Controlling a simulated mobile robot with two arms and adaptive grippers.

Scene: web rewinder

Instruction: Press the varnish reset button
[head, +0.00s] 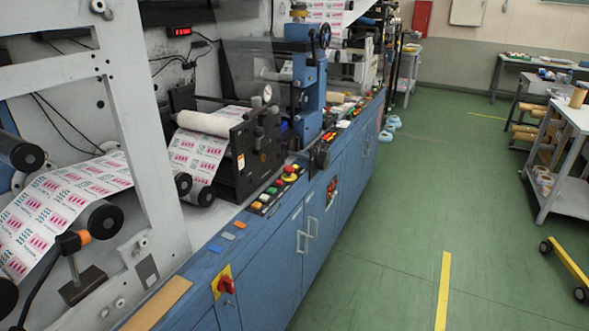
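Neither of my grippers is in view. Several small coloured buttons sit along the ledge of the blue web rewinder (262,262). The nearest button panel (272,194) has red, green and yellow buttons and a red mushroom button on yellow (290,176). Another button group (331,190) is on the cabinet front, and more buttons (329,136) are further along the ledge. Labels are too small to read, so I cannot tell which one is the varnish reset button.
A red rotary switch (227,285) on a yellow plate is on the near cabinet. A printed web (62,205) runs over rollers at left. The green floor (390,235) is clear along the machine. A grey trolley (566,185) and yellow-legged stand (568,262) are at right.

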